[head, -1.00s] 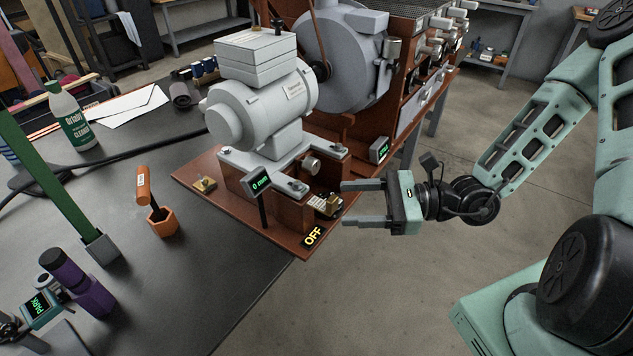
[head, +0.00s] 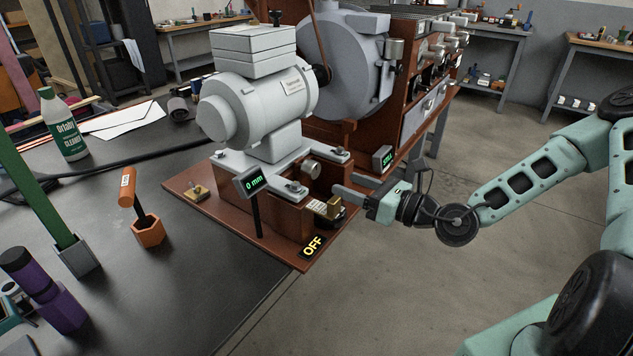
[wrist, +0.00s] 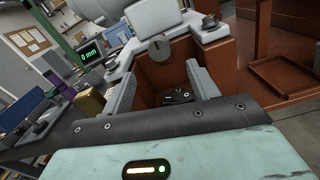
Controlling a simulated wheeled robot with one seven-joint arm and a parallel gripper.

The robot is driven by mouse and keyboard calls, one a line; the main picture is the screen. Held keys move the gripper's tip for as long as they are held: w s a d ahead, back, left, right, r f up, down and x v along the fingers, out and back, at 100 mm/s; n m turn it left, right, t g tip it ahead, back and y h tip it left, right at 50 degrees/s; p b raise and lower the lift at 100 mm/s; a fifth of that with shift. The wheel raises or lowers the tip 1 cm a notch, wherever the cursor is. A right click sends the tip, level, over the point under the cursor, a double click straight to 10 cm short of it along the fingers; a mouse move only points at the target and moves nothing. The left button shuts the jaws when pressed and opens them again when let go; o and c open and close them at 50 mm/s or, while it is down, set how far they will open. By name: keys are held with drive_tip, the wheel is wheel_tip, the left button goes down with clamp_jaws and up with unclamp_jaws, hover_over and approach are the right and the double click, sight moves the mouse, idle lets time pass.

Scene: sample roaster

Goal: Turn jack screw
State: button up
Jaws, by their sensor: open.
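The jack screw looks to be the small round grey knob (head: 312,169) under the motor's mounting plate, on the side facing my gripper. In the wrist view the knob (wrist: 160,48) shows a dark mark and lies between and beyond my fingertips. My gripper (head: 342,192) is open and empty, just right of the motor base. In the wrist view its two fingers (wrist: 158,68) point at the base, apart from the knob. The grey motor (head: 255,100) sits on the plate. A display (head: 252,181) reads "0 mm"; it also shows in the wrist view (wrist: 89,54).
Another small display (head: 382,158) stands behind my gripper. A drum roaster (head: 345,60) is beyond. Open floor lies to the right.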

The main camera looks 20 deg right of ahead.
sight(316, 171)
drive_tip(key=b+x, duration=0.1)
drive_tip(key=x, duration=0.8)
drive_tip(key=shift+w+a, duration=0.15)
drive_tip(key=shift+w, duration=0.05)
drive_tip(key=shift+r, duration=0.1)
drive_tip(key=c, duration=1)
